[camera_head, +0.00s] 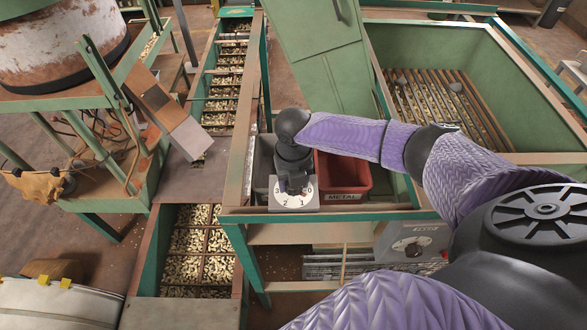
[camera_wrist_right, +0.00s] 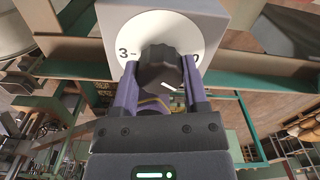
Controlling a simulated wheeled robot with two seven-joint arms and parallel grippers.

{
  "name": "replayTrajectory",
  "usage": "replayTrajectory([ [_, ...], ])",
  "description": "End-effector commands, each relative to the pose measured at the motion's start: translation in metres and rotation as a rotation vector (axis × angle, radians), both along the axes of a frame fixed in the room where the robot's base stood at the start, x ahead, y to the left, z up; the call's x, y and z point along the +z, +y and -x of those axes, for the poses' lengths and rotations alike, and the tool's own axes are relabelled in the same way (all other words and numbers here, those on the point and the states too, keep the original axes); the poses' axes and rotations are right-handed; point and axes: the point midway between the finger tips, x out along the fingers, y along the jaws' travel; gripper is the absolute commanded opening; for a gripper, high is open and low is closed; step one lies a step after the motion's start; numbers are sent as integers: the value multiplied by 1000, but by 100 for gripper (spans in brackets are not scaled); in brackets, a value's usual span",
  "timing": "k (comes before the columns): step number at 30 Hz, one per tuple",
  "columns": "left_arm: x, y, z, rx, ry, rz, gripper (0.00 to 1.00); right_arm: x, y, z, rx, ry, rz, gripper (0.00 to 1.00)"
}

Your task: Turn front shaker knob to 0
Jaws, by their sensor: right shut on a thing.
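A grey control box with a white dial (camera_head: 308,199) stands on the green frame in the middle of the head view. Its numbers 3, 2, 1 and 0 run round the lower edge. A dark knob (camera_wrist_right: 160,68) sits at the dial's centre in the wrist view, with 3 at its left and 0 partly hidden at its right. A short white mark (camera_wrist_right: 168,86) shows on the knob; which number it points to is unclear. My right gripper (camera_head: 293,187) reaches down over the dial, its fingers (camera_wrist_right: 160,75) shut on the knob from both sides. My left gripper is out of view.
A red bin (camera_head: 342,178) labelled METAL stands right beside the box. A second dial box (camera_head: 411,246) sits lower right under the frame. Nut-filled conveyor trays (camera_head: 199,243) run at the left, and a large green hopper (camera_head: 500,55) is at the upper right.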

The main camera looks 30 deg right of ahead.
Motion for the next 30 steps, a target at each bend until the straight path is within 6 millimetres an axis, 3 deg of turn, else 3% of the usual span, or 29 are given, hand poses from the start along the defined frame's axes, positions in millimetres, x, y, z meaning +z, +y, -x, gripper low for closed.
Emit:
replayTrajectory([
  [15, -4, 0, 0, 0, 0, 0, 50, 0, 0, -1, 414, -2, 0, 0],
  [30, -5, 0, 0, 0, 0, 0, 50, 1, 0, -1, 567, -3, 0, 0],
])
